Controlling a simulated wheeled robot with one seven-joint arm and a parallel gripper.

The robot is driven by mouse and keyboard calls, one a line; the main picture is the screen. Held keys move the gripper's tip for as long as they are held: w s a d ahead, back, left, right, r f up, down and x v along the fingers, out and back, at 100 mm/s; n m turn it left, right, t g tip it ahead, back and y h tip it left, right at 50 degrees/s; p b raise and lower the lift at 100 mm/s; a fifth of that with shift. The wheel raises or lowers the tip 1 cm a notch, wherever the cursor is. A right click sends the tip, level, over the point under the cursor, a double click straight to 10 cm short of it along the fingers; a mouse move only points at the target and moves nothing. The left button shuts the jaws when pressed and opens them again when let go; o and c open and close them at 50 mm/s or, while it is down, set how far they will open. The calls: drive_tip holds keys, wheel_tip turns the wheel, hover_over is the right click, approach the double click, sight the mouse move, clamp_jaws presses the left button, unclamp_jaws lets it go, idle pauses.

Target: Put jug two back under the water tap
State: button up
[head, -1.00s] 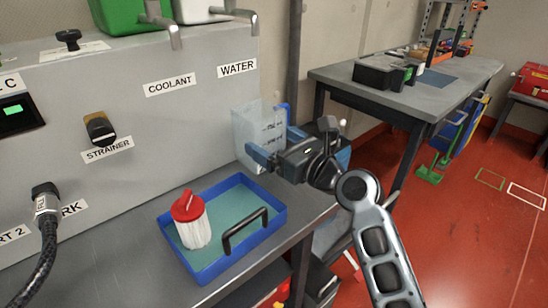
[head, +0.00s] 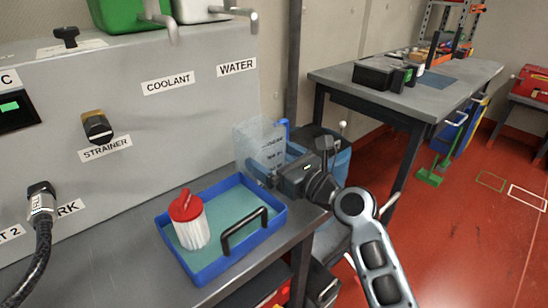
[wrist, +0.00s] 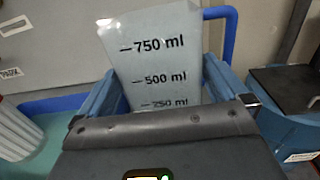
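My gripper (head: 268,170) has its blue fingers on either side of a clear jug (head: 262,142) and is shut on it. In the wrist view, the jug (wrist: 155,55) rises between the two fingers, showing 750, 500 and 250 ml marks. A blue handle (wrist: 232,35) shows at its right side. No number is readable on the jug. It is below the water tap (head: 253,20), near the panel's right end, behind the blue tray. Its base is hidden, so I cannot tell whether it touches the bench.
The blue tray (head: 188,268) on the bench holds a red-capped white strainer (head: 190,222) and has a black handle (head: 244,232). The coolant tap (head: 173,35) is left of the water tap. A blue bin (head: 338,162) stands behind my gripper. A grey table (head: 440,98) is further right.

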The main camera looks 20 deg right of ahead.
drive_tip(key=v, duration=1.2)
drive_tip(key=shift+r, duration=0.1)
